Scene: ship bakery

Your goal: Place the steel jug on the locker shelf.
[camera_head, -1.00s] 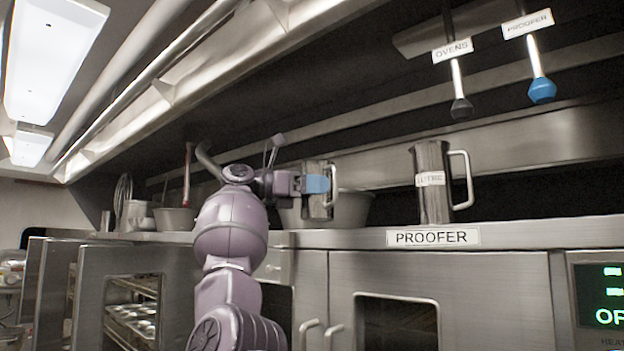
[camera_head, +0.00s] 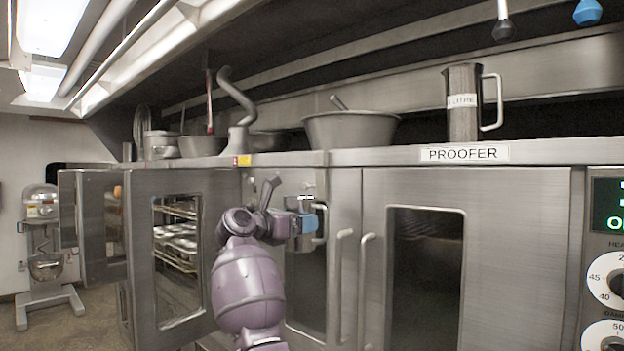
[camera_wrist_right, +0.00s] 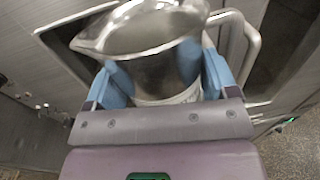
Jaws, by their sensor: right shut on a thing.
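My right gripper (camera_wrist_right: 165,85) has blue fingers shut around the body of a steel jug (camera_wrist_right: 150,30). In the right wrist view the jug's spout points left, its handle is at the right, and a pale label band shows low on its body. In the head view the jug (camera_head: 320,238) is small and partly hidden by the right gripper (camera_head: 307,223), held below the ledge in front of the steel doors. No locker shelf can be made out. My left gripper is not in view.
A second tall steel jug (camera_head: 462,125) stands on the ledge above the PROOFER sign (camera_head: 465,153). A large bowl (camera_head: 350,130) stands left of it. An oven door (camera_head: 135,235) stands open at left, near my arm. A mixer (camera_head: 42,240) stands on the floor far left.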

